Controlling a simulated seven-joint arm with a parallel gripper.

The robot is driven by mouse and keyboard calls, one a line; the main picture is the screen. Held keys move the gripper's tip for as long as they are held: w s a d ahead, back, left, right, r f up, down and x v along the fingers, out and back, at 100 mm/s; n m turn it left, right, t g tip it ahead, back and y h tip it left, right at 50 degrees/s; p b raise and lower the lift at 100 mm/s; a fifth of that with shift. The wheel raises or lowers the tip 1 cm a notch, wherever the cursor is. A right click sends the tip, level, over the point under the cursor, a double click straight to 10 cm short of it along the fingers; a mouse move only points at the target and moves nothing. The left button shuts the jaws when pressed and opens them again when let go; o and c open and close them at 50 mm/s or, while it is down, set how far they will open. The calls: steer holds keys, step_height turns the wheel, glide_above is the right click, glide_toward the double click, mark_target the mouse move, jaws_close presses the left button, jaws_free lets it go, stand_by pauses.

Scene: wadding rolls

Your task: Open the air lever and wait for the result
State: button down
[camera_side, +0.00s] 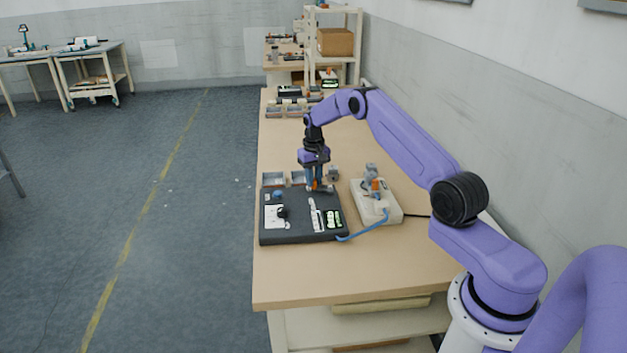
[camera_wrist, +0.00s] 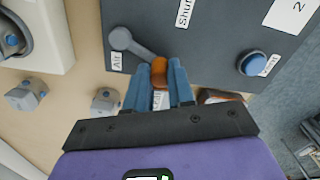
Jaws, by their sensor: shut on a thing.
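The dark control panel (camera_side: 300,234) lies on the wooden bench below my gripper (camera_side: 316,187). In the wrist view, the air lever (camera_wrist: 134,48) has a grey round pivot beside the "Air" label and a grey arm running to an orange knob. My gripper (camera_wrist: 163,82) is shut on that orange knob, with one blue finger on each side of it. A "Shut" label (camera_wrist: 184,12) is above the lever. Another label (camera_wrist: 158,99) between the fingers is partly hidden. A blue button (camera_wrist: 251,63) is to the right. Green displays (camera_side: 333,218) are on the panel's right side.
A pale-based device (camera_side: 390,214) stands right of the panel, joined to it by a blue hose (camera_side: 366,230). Grey trays (camera_side: 273,179) and a small grey part (camera_side: 333,173) are behind the panel. The bench front is clear.

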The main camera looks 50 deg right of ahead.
steer(key=shift+w+d+m, duration=0.1)
steer(key=shift+d+m, duration=0.15)
steer(key=shift+m, duration=0.25)
steer(key=shift+d+r, duration=0.1)
steer(key=c, duration=1)
jaws_free()
step_height(320, 180, up, 17)
steer(key=shift+r, duration=0.2)
